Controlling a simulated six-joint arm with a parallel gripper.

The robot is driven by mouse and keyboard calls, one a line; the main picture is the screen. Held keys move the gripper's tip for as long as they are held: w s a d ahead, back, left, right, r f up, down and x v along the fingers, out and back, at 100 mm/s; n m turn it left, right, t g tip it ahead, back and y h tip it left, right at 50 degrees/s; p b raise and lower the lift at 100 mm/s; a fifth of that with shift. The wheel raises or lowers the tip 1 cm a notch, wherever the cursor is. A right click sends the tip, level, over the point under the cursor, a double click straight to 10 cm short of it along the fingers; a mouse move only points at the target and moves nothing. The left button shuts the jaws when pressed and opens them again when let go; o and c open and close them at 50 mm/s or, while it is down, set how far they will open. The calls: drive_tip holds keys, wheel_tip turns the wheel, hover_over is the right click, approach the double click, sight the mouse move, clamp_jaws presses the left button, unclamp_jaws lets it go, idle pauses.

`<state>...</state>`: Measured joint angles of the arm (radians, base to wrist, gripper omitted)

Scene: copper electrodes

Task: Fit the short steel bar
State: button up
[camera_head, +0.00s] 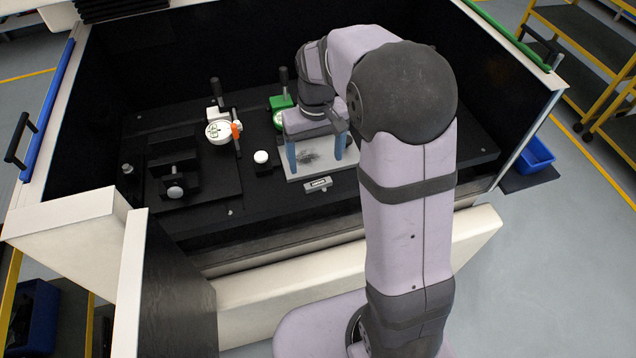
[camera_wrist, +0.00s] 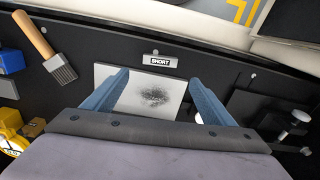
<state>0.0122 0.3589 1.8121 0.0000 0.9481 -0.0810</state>
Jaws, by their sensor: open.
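A small steel piece marked SHORT (camera_wrist: 160,60) lies on the black bed in the wrist view, just beyond a light plate (camera_wrist: 112,76) with a dark smudge. In the head view the steel piece (camera_head: 318,184) sits in front of the plate (camera_head: 298,176). No separate bar shows, so I cannot tell whether this piece is the bar or its labelled holder. My gripper (camera_head: 315,166) is over the plate, its two blue fingers wide apart and pointing down. The wrist view shows nothing between the fingers of my gripper (camera_wrist: 158,80); the labelled piece is beyond their tips.
A black vise-like fixture (camera_head: 172,168) stands at left. A white gauge (camera_head: 218,131), a green-based stand (camera_head: 281,102) and a white button (camera_head: 261,157) stand nearby. A wooden-handled brush (camera_wrist: 38,38) lies left in the wrist view. Dark enclosure walls surround the bed.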

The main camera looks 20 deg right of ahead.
sight(318, 183)
drive_tip(key=shift+s, duration=0.35)
drive_tip(key=shift+f, duration=0.35)
drive_tip(key=shift+s+d+f+p, duration=0.1)
drive_tip(key=shift+f+p, duration=0.65)
drive_tip(key=shift+f, duration=0.95)
drive_tip(key=shift+s+f+p, duration=0.1)
drive_tip(key=shift+f+p, duration=0.6)
drive_tip(key=shift+f, duration=1)
drive_tip(key=c, duration=1.3)
